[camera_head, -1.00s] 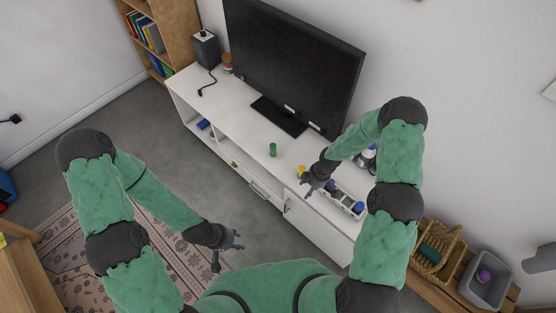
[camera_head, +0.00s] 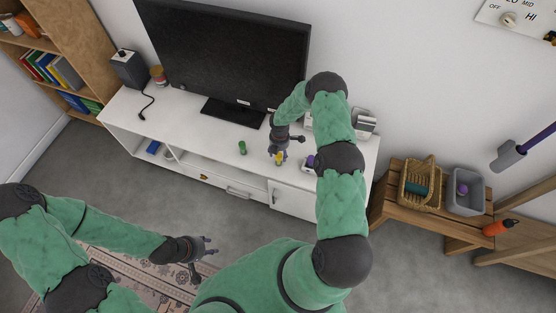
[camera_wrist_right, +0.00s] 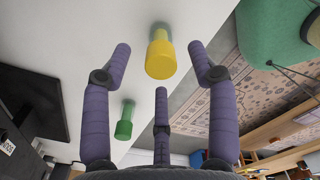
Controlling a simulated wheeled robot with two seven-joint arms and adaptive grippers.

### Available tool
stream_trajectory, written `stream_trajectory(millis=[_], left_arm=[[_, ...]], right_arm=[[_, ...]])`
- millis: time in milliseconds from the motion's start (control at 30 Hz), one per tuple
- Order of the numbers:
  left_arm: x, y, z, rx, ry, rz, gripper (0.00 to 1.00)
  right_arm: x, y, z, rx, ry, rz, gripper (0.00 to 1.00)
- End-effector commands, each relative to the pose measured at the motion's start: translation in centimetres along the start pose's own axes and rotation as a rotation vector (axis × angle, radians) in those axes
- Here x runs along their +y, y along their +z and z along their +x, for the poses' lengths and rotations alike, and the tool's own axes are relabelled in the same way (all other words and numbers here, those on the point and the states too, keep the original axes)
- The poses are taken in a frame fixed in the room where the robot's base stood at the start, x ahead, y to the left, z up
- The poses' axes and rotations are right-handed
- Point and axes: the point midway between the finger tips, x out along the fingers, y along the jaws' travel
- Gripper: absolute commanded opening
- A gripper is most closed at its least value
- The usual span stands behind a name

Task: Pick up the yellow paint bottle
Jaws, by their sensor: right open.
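The yellow paint bottle (camera_head: 279,158) stands on the white TV cabinet (camera_head: 215,133). In the right wrist view the yellow bottle (camera_wrist_right: 160,58) shows at the top middle, between the spread purple fingers. My right gripper (camera_head: 280,154) is open and empty, just above and around the bottle; I cannot tell whether any finger touches it. The right gripper also fills the wrist view (camera_wrist_right: 161,85). My left gripper (camera_head: 205,247) hangs over the rug, away from the cabinet, with its fingers apart and nothing in them.
A green bottle (camera_head: 242,148) stands left of the yellow one; it also shows in the wrist view (camera_wrist_right: 125,120). The TV (camera_head: 220,55) stands behind. A purple-topped item (camera_head: 310,162) is close on the right. A wooden bench (camera_head: 391,189) holds a basket (camera_head: 418,190) and grey bin (camera_head: 465,197).

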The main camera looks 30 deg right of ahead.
Motion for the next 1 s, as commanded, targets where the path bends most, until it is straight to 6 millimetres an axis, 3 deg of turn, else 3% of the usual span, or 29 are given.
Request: stream_trajectory(millis=[400,733,767,933,1000], left_arm=[[-0.6,-0.1,1.6,0.001,0.0,0.0,0.4],[-0.6,-0.1,1.6,0.001,0.0,0.0,0.4],[-0.6,-0.1,1.6,0.001,0.0,0.0,0.4],[-0.6,-0.1,1.6,0.001,0.0,0.0,0.4],[-0.6,-0.1,1.6,0.001,0.0,0.0,0.4]], right_arm=[[0.1,-0.2,4.8,0.001,0.0,0.0,0.59],[0.1,-0.2,5.2,0.0,0.002,0.001,0.59],[0.1,-0.2,5.2,0.0,0.001,0.001,0.54],[0.1,-0.2,5.2,0.0,0.001,0.001,0.06],[0.1,-0.2,5.2,0.0,0.001,0.001,0.0]])
